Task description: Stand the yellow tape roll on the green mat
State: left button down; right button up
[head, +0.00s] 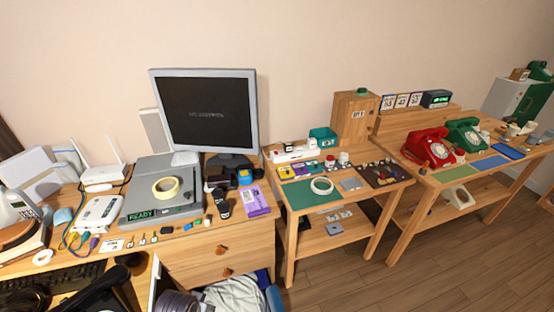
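The yellow tape roll (166,187) lies flat on top of a grey flat device (160,206) on the left desk, in front of the monitor. The green mat (297,199) lies on the middle wooden table, at its front left. A white ring-shaped roll (322,186) lies on or at the right edge of this mat. A lighter green mat (457,172) lies on the right table, in front of the telephones.
A monitor (207,110) stands behind the tape roll. A dark cup (222,207) and a purple package (254,202) stand to the right of the device. Red (427,148) and green (465,134) dial phones sit on the right table. The green mat's left part is bare.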

pick_arm(q)
jog(key=s+a+f+g, duration=0.1)
jog(key=s+a+f, duration=0.15)
jog(key=f, duration=1.05)
jog(key=s+a+f, duration=0.1)
jog(key=s+f, duration=0.3)
jog(key=f, duration=1)
jog(key=s+a+f, duration=0.3)
jog(key=s+f, duration=0.4)
jog(key=s, duration=0.2)
jog(key=s+a+f+y, duration=0.1)
jog(key=s+a+f, duration=0.2)
jog(key=s+f, duration=0.4)
jog(key=shift+s+a+m+g+p, duration=0.3)
jog(key=shift+s+a+g, duration=0.1)
jog(key=shift+s, duration=0.55)
pick_arm(e)
jog(key=shift+g, duration=0.3)
jog(key=s, duration=0.1)
jog(key=s+d, duration=0.1)
jog(key=s, duration=0.1)
jog(key=s+d+f, duration=0.1)
jog(key=shift+s, duration=0.3)
